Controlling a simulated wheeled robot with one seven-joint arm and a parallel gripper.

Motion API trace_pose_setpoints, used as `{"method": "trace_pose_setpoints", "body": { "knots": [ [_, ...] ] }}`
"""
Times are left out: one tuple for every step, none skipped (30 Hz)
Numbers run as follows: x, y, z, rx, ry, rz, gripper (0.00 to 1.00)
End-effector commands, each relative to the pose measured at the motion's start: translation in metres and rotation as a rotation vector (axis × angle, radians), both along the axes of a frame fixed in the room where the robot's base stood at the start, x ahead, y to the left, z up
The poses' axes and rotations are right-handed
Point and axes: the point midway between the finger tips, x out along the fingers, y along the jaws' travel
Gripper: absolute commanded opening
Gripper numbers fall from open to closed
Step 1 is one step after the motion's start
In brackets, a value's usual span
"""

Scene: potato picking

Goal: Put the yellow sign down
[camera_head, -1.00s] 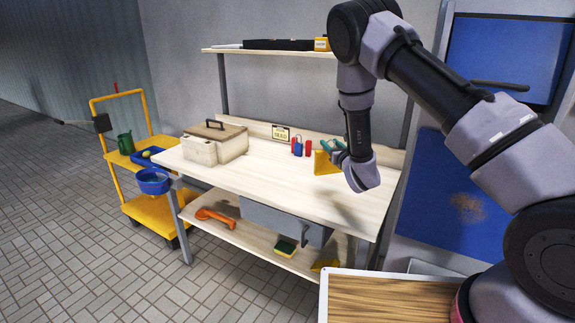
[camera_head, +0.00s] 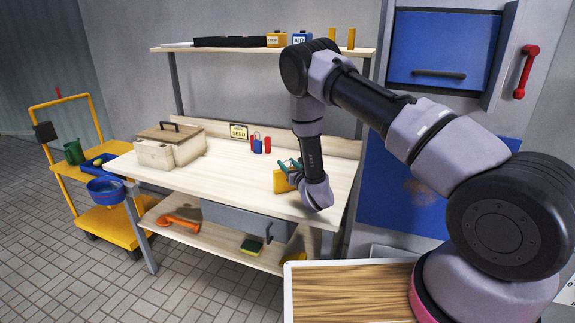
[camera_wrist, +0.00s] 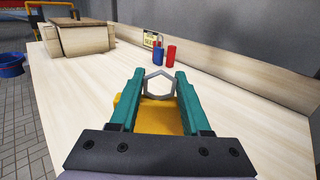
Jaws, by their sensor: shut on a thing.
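The yellow sign (camera_head: 283,181) is at the right part of the wooden workbench top (camera_head: 225,180). My gripper (camera_head: 288,165), with teal fingers, is shut on it. In the wrist view the sign (camera_wrist: 150,116) shows below and between the fingers (camera_wrist: 160,78), with a grey hexagonal ring at their tips. Part of the sign is hidden by the fingers and palm. I cannot tell whether its lower edge touches the bench top.
Red and blue items (camera_head: 259,144) and a small framed card (camera_head: 239,131) stand at the bench's back. A wooden box (camera_head: 170,148) stands at the left. The bench between box and gripper is clear. A yellow cart (camera_head: 110,222) is further left.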

Motion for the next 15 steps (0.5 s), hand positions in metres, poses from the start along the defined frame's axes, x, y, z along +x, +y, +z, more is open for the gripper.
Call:
{"method": "trace_pose_setpoints", "body": {
  "knots": [
    [-0.0002,0.0002,-0.0018,0.0,0.0,0.001,0.0],
    [-0.0002,0.0001,-0.0029,-0.001,0.001,0.001,0.0],
    [0.0,0.0001,-0.0025,0.0,0.0,0.0,0.59],
    [0.0,0.0,-0.0024,0.0,0.0,0.0,0.7],
    [0.0,0.0,-0.0024,0.0,0.0,0.0,0.77],
    [0.0,-0.0001,-0.0023,0.0,0.0,0.0,0.77],
    [0.0,-0.0001,-0.0023,0.0,0.0,0.0,0.77],
    [0.0,-0.0001,-0.0023,0.0,0.0,0.0,0.77],
    [0.0,-0.0001,-0.0023,0.0,0.0,0.0,0.77],
    [0.0,-0.0001,-0.0022,0.0,0.0,0.0,0.77],
    [0.0,-0.0001,-0.0022,0.0,0.0,0.0,0.77],
    [0.0,-0.0001,-0.0022,0.0,0.0,0.0,0.77],
    [0.0,-0.0001,-0.0021,0.0,0.0,0.0,0.77],
    [0.0,-0.0001,-0.0016,0.0,0.0,0.0,0.77],
    [0.0002,-0.0001,-0.0002,0.0,0.0,0.0,0.77]
  ]
}}
